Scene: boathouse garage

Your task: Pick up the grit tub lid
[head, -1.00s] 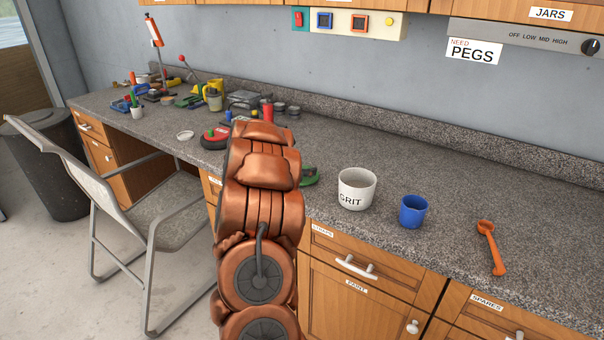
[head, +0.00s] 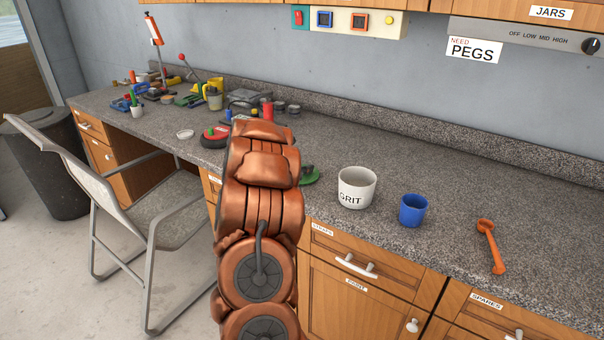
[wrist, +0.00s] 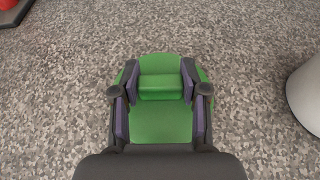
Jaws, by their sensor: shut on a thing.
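The grit tub (head: 356,188) is a white, open-topped tub marked GRIT, upright on the grey counter; its side shows at the right of the wrist view (wrist: 304,88). A green lid (head: 311,180) lies left of the tub, partly hidden behind my arm. In the wrist view the green lid (wrist: 160,125) has a raised block-like grip. My gripper (wrist: 160,86) has its fingers on both sides of this grip, shut on it. The lid appears to be at counter level; I cannot tell whether it touches the counter.
A blue cup (head: 413,211) and an orange scoop-like tool (head: 490,246) stand and lie right of the tub. A small white dish (head: 184,134) and clutter are at the left. A chair (head: 150,210) stands before the counter. The counter behind the tub is clear.

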